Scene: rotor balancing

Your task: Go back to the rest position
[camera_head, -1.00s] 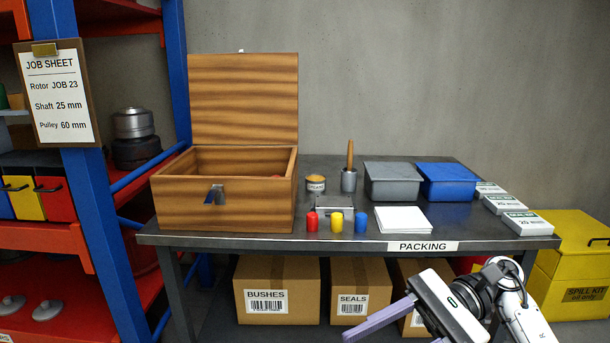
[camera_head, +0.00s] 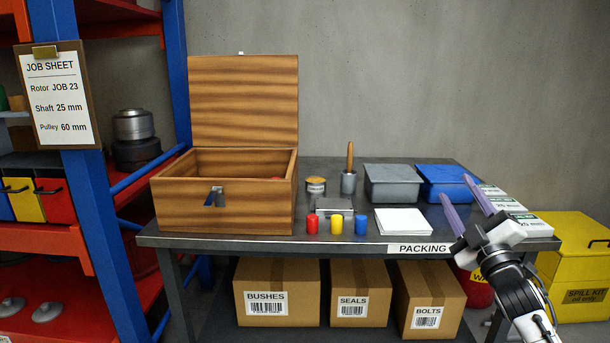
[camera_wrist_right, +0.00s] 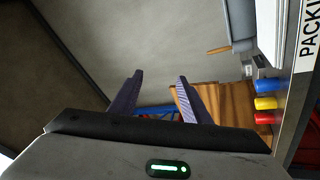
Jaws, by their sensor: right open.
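My right gripper (camera_head: 462,195) is at the right end of the packing table (camera_head: 340,232) in the head view, in front of the blue bin and the white boxes. Its two purple fingers are apart with nothing between them and point up and away from me. In the right wrist view the fingers (camera_wrist_right: 155,95) are also spread and empty, with the wall and part of the wooden box beyond them. My left gripper is not in view.
An open wooden box (camera_head: 225,205) stands at the table's left. Red, yellow and blue cylinders (camera_head: 336,224) stand near the front edge. A grey bin (camera_head: 392,183) and blue bin (camera_head: 445,181) stand behind. A blue post (camera_head: 95,220) and shelves flank the left; a yellow spill kit (camera_head: 575,265) is right.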

